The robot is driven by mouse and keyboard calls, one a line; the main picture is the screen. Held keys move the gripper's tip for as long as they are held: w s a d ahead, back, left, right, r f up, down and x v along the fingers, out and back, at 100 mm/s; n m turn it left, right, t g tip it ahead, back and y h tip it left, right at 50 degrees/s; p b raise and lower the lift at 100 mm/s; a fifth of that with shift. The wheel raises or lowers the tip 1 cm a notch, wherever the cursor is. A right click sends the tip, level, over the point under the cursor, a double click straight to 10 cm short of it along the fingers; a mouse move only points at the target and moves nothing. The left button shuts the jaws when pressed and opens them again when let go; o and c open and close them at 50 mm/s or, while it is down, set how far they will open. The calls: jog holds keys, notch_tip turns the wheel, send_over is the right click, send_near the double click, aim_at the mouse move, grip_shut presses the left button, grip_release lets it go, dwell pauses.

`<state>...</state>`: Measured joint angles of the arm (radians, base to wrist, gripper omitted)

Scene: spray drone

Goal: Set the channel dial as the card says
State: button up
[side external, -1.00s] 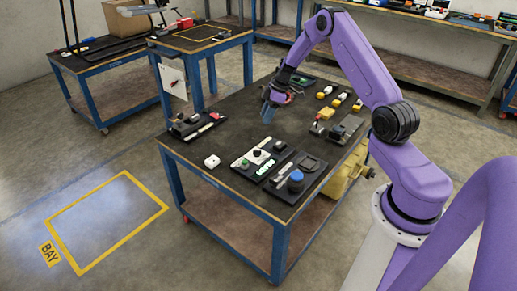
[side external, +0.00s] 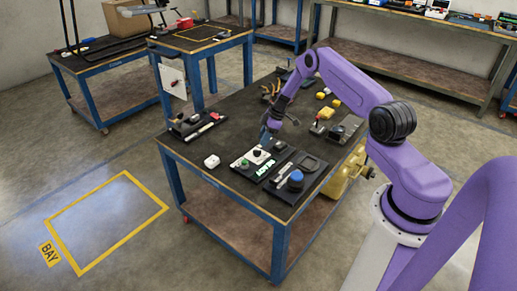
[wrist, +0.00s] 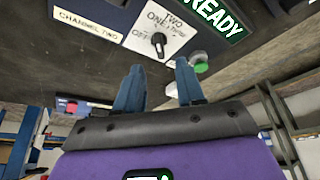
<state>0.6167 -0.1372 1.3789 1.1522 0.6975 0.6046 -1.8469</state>
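The channel dial (wrist: 158,42) is a black knob on a white plate marked OFF, ONE and TWO. Which mark it points to is too small to tell. The card (wrist: 88,24) beside it reads "CHANNEL TWO". In the side view the dial (side external: 258,154) sits on the control panel near the table's front. My gripper (wrist: 159,65) has its two blue fingers apart with nothing between them. In the side view my gripper (side external: 266,136) is just behind and above the panel, apart from the dial as far as I can see.
A lit green READY sign (wrist: 214,14) and a green button (wrist: 200,65) are close to the dial. A blue round knob (side external: 296,178) stands on a black unit to the right. Yellow blocks (side external: 326,112) lie farther back.

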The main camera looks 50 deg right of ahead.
aim_at(257, 150)
jog(key=shift+x, duration=3.2)
grip_shut()
